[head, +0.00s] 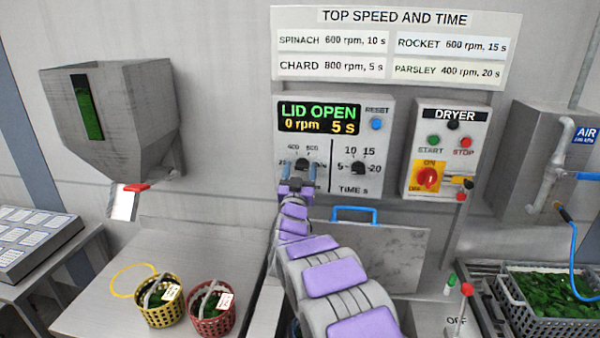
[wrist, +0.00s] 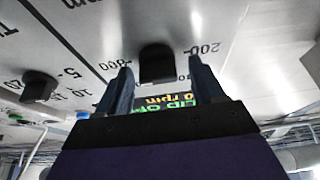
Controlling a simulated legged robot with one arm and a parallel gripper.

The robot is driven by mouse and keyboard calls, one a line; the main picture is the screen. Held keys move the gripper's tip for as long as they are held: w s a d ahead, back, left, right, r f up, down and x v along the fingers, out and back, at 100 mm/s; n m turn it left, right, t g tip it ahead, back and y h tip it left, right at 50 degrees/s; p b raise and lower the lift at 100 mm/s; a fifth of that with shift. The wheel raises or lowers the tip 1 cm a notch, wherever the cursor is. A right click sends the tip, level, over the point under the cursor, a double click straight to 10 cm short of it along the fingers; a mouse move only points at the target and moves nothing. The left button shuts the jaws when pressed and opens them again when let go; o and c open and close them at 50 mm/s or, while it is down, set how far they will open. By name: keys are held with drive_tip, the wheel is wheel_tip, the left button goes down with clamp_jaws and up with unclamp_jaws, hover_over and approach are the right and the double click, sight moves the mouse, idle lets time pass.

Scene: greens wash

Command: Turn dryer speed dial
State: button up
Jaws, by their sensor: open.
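The speed dial (head: 302,164) is a black knob on the left of the grey control panel (head: 337,203), under marks reading 400 and 600. My gripper (head: 298,172) is in front of this dial and partly covers it and its lower marks. In the wrist view the dial (wrist: 157,62) lies between the two spread blue fingers of my gripper (wrist: 161,78), with a gap on each side. The fingers are open and hold nothing. The display (head: 318,118) reads LID OPEN, 0 rpm, 5 s.
The time dial (head: 358,168) is close on the right; it also shows in the wrist view (wrist: 39,86). A blue reset button (head: 376,124) is above it. The dryer switch box (head: 448,150) stands further right. A blue-handled lid (head: 375,250) is below the panel.

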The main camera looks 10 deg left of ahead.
drive_tip(key=c, duration=1.1)
drive_tip(key=shift+o, duration=0.2)
